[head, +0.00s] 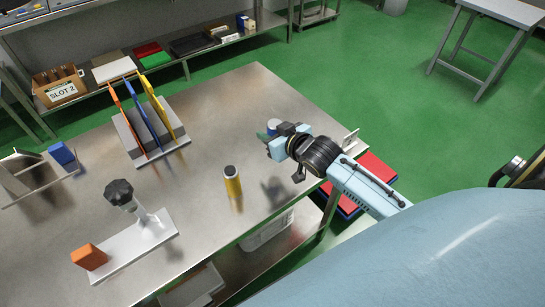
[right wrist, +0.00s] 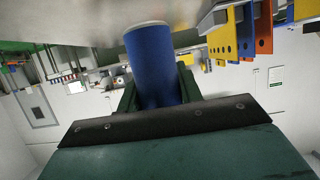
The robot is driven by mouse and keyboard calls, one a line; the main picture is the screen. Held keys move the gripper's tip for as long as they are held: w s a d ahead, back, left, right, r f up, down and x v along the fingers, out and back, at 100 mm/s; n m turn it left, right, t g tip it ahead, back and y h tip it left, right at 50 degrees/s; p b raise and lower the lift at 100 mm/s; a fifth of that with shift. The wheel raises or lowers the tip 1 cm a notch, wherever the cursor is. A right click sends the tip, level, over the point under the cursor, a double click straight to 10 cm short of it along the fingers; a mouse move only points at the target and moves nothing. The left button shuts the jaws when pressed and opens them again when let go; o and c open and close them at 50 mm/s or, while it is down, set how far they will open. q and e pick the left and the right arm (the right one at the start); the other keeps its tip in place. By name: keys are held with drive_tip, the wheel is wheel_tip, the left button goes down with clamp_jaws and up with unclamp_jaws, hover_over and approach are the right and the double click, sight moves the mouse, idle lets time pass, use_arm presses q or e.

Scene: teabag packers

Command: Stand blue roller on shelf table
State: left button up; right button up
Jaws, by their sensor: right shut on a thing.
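My right gripper (head: 278,138) is above the right part of the steel table (head: 240,100) and is shut on the blue roller. Only a small bit of the blue roller (head: 272,124) shows past the gripper in the head view. In the right wrist view the blue roller (right wrist: 156,55) is a blue cylinder between the two green fingers, its far end near a grey surface. I cannot tell if it touches that surface. A yellow roller (head: 232,182) with a dark top stands upright on the table, left of and nearer than the gripper. My left gripper is out of view.
A rack of coloured boards (head: 150,120), a white stand with a black knob (head: 119,191), an orange block (head: 88,257) and a blue block (head: 62,153) are on the table's left. Red trays (head: 376,168) lie beyond the right edge. A shelf with boxes (head: 130,68) runs behind.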

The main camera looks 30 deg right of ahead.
wheel_tip(320, 180, down, 7)
drive_tip(key=shift+a+f+b, duration=0.1)
drive_tip(key=shift+f+b, duration=0.1)
drive_tip(key=shift+b, duration=0.55)
drive_tip(key=shift+f, duration=0.15)
drive_tip(key=o, duration=1.1)
drive_tip(key=shift+s+r, duration=0.2)
drive_tip(key=p+v, duration=0.2)
drive_tip(key=v, duration=0.9)
drive_tip(key=shift+s, duration=0.3)
